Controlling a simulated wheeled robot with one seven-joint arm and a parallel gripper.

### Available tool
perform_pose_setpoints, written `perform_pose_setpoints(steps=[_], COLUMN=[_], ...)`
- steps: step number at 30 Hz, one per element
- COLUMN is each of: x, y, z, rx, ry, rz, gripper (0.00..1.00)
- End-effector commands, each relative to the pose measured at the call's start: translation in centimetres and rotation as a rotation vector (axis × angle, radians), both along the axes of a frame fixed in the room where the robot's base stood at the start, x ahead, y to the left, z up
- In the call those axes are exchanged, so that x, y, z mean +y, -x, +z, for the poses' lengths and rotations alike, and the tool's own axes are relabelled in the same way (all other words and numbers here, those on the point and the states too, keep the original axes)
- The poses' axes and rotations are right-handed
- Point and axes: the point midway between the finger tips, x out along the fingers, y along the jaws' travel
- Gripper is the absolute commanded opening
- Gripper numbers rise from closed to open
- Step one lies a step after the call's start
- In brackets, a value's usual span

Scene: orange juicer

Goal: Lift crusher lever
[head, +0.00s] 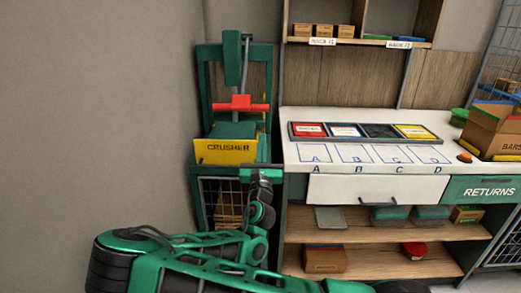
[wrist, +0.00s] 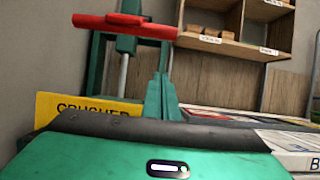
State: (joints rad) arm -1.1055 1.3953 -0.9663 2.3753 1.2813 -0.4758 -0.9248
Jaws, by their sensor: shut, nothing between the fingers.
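The green crusher (head: 205,85) stands against the wall at left in the head view, with a yellow CRUSHER sign (head: 226,151) on its front. Its red crossbar handle (head: 240,104), likely the lever, sits across the frame above the sign. In the wrist view the red handle (wrist: 125,27) is at upper left, above the yellow sign (wrist: 85,107). My gripper (head: 264,172) is shut and empty, low at the crusher's right front corner. It is apart from the red handle. Its fingertips are small in the head view and hidden in the wrist view.
A white worktop (head: 380,160) with a tray of coloured squares (head: 365,132) adjoins the crusher on the right. A drawer (head: 375,190) and lower shelves are below it. A wall shelf (head: 360,41) hangs behind. A grey wall closes the left side.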

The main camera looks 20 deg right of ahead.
Motion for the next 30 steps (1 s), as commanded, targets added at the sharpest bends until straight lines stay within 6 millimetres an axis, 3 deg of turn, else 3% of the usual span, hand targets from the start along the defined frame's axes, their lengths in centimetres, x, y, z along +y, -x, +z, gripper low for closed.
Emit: perform_pose_setpoints(steps=[8, 12, 18, 30], x=[-1.9, -1.6, -1.5, -1.5], y=[-4.3, -3.9, -3.7, -3.6], z=[2.3, 4.3, 5.8, 6.1], rx=[-0.003, -0.002, -0.001, 0.0], ry=[-0.003, -0.003, 0.0, 0.0], rz=[-0.001, 0.0, 0.0, 0.0], gripper=[0.0, 0.0, 0.0, 0.0])
